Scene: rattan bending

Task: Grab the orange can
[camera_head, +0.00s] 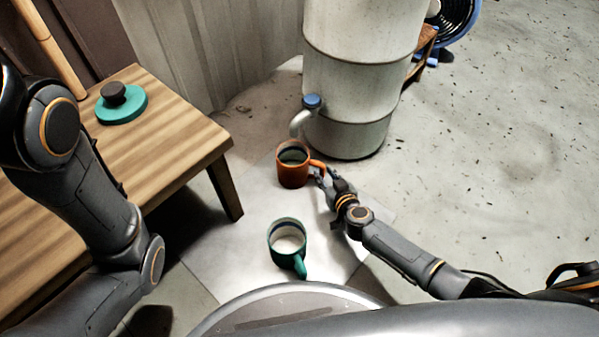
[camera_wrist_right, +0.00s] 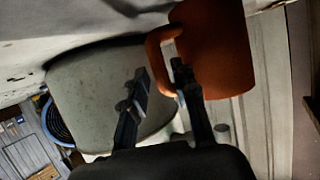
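The orange can (camera_head: 292,170) looks like an orange mug with a handle on its right side. It stands upright on a pale sheet on the floor in the head view. In the right wrist view the can (camera_wrist_right: 215,50) is at the upper right with its handle (camera_wrist_right: 158,58) toward the fingers. My right gripper (camera_head: 326,180) is at the handle side; in the wrist view its fingers (camera_wrist_right: 160,85) are apart. One finger overlaps the handle's lower end; I cannot tell whether they touch. My left arm shows, but its gripper is out of view.
A green mug (camera_head: 287,243) stands nearer to me on the pale sheet (camera_head: 235,262). A large white barrel (camera_head: 355,80) with a blue-capped spout (camera_head: 308,110) is behind the can. A wooden bench (camera_head: 165,140) with a teal lid (camera_head: 121,106) is at left. The floor at right is open.

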